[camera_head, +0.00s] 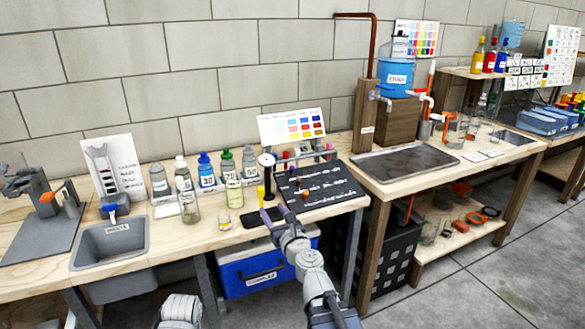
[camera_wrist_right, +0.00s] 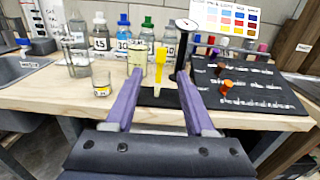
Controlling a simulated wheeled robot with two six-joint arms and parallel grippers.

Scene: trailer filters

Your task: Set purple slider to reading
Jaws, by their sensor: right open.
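A black board (camera_head: 325,188) with rows of white marks lies at the right of the left bench; it also shows in the right wrist view (camera_wrist_right: 255,88). Small orange knobs (camera_wrist_right: 225,87) stand on its rows. I cannot clearly make out a purple slider on it; some small caps behind look purple but seem to belong to a rack. My right gripper (camera_head: 270,215) is open and empty, at the bench front, left of the board. In its wrist view its purple fingers (camera_wrist_right: 160,95) are spread, with a yellow dropper-like object (camera_wrist_right: 160,65) beyond them.
Several bottles (camera_head: 206,170) and a small glass jar (camera_head: 224,217) stand left of the board. A black post (camera_head: 267,178) rises close to its left side. A colour chart (camera_head: 292,127) stands behind. A grey sink (camera_head: 110,242) is farther left.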

